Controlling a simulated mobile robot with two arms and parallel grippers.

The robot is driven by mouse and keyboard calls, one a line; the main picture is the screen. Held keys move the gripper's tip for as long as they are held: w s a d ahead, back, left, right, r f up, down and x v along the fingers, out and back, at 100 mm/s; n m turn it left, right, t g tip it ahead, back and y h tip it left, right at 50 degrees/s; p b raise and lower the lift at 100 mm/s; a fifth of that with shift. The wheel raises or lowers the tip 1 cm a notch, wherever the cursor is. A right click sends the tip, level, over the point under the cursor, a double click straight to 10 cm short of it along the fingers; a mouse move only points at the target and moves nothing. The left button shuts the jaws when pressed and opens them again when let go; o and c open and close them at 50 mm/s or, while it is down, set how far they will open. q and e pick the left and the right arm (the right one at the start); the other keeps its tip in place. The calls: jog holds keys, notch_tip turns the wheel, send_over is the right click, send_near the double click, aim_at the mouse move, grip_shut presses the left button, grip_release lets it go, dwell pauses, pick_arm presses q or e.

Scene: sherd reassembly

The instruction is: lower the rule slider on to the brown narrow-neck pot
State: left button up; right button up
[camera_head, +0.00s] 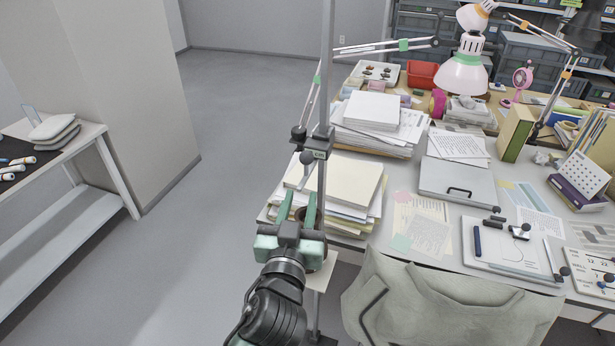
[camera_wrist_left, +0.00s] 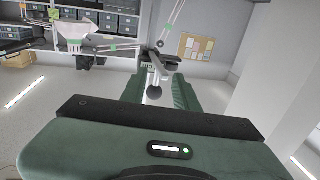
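The rule (camera_head: 325,70) is a tall grey upright post in the head view. Its dark slider (camera_head: 318,146) sits on the post above my left gripper (camera_head: 298,205), with a black knob and a short slanting arm at its side. My left gripper has green fingers that stand apart with a gap between them. In the left wrist view the slider (camera_wrist_left: 160,64) is beyond the fingertips (camera_wrist_left: 157,88), and a black ball knob shows in the gap, with no finger seen touching it. A small brown patch behind the gripper may be the narrow-neck pot, mostly hidden. My right gripper is out of view.
A desk holds paper stacks (camera_head: 350,180), a grey box file (camera_head: 457,184) and a lamp (camera_head: 462,75) right of the post. A jacket (camera_head: 450,305) hangs at its front edge. A white shelf unit (camera_head: 60,205) stands far left. The floor between is clear.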

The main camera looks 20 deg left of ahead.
aim_at(305, 177)
pick_arm(q)
jog(key=w+p, duration=0.1)
jog(key=w, duration=0.3)
jog(key=w+a+p, duration=0.1)
jog(key=w, duration=0.2)
jog(key=shift+f+p, duration=0.1)
jog(key=shift+p, duration=0.2)
jog(key=shift+w+f, duration=0.1)
jog(key=shift+w, duration=0.35)
jog(key=shift+a, duration=0.1)
jog(key=shift+c, duration=0.2)
grip_shut()
dwell(0.4)
